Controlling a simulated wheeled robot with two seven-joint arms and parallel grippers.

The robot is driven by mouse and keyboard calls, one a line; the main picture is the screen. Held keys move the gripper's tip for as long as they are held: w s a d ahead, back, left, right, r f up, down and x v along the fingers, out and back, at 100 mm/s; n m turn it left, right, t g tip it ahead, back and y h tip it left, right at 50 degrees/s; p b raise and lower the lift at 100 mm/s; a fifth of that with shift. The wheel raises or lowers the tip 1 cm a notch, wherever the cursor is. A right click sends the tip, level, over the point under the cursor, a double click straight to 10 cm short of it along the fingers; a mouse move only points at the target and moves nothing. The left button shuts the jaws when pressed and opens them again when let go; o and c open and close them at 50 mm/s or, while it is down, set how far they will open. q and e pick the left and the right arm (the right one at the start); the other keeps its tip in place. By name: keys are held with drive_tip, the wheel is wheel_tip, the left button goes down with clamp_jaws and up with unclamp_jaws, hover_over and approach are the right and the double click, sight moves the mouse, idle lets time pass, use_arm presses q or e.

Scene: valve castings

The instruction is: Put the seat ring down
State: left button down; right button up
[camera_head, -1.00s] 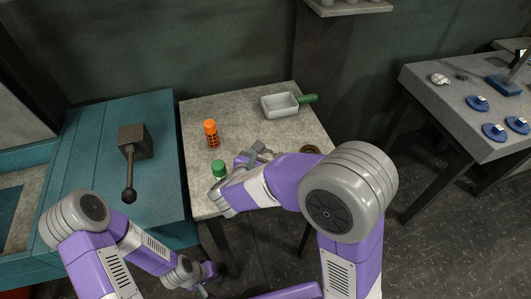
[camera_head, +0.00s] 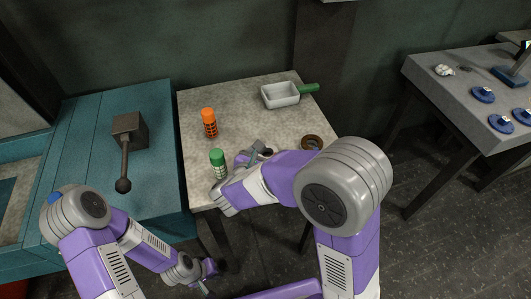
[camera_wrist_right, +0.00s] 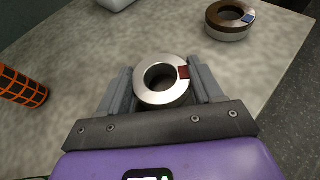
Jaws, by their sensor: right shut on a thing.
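A silver seat ring (camera_wrist_right: 163,82) with a small dark red mark sits between the fingers of my right gripper (camera_wrist_right: 160,88) in the right wrist view. The gripper is shut on it, a finger on each side, and the ring looks level. Below is the grey stone-like tabletop (camera_wrist_right: 75,65); whether the ring touches it I cannot tell. In the head view my right gripper (camera_head: 255,150) is over the middle of this table, and the held ring is hardly visible there. My left gripper (camera_head: 205,283) hangs low in front of the teal bench, its jaws too small to read.
A second ring (camera_wrist_right: 229,18), brown-topped with a blue mark, lies toward the table's right edge. An orange can (camera_head: 209,122), a green-topped can (camera_head: 218,163) and a grey tray (camera_head: 280,95) with a green handle stand around my right gripper. Bare tabletop surrounds the held ring.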

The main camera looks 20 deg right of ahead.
drive_tip(key=shift+f, duration=0.2)
drive_tip(key=o, duration=1.5)
drive_tip(key=shift+o, duration=0.2)
drive_tip(key=p+v, duration=0.2)
drive_tip(key=v, duration=0.5)
drive_tip(key=shift+s+a+r, duration=0.1)
drive_tip(key=shift+s+a, duration=0.1)
